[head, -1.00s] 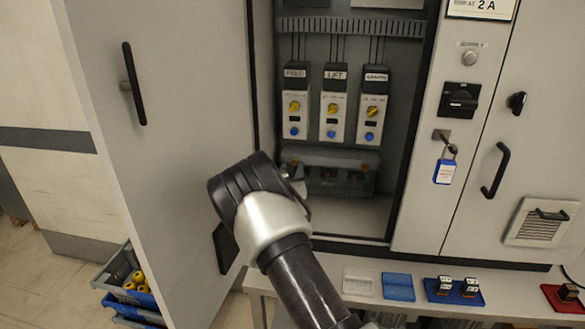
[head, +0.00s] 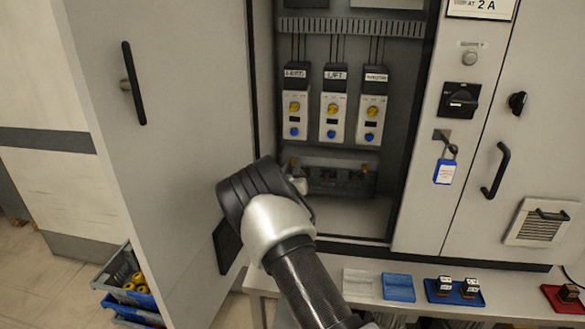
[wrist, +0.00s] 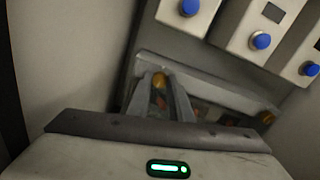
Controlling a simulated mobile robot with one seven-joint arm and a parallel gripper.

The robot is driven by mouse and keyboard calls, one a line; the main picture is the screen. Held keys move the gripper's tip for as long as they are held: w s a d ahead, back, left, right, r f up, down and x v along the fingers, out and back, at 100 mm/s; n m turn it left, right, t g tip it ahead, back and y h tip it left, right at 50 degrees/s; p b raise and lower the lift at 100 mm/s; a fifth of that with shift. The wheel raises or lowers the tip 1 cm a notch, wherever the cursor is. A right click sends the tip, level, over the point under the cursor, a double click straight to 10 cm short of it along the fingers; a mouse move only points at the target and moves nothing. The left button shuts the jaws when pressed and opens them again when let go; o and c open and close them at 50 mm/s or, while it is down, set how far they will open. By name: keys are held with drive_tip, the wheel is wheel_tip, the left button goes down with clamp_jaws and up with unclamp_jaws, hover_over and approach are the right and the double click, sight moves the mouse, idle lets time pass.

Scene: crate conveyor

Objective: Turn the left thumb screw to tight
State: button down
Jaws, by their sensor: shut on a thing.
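The left thumb screw (wrist: 159,80) is a small brass knob at the left end of a grey terminal block (wrist: 205,82) low in the open cabinet. In the wrist view, my gripper (wrist: 160,88) has its two fingers at this screw, one on each side, and is shut on it. The right thumb screw (wrist: 266,117) is a matching brass knob at the block's other end, apart from my gripper. It also shows in the head view (head: 365,168). In the head view my wrist covers much of my gripper. How tight the left screw is cannot be seen.
Three drive units with yellow knobs (head: 333,110) and blue buttons hang above the block. The open cabinet door (head: 170,150) stands close on the left. A blue padlock tag (head: 445,171) hangs on the right. A bench with trays (head: 398,287) lies below.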

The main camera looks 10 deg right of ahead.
drive_tip(key=shift+m+b, duration=0.3)
drive_tip(key=shift+f+m+b, duration=0.15)
drive_tip(key=shift+m+b, duration=3.85)
drive_tip(key=shift+m, duration=4.75)
drive_tip(key=shift+f+m+b, duration=0.1)
drive_tip(key=shift+m+b, duration=3.9)
drive_tip(key=shift+m, duration=4.75)
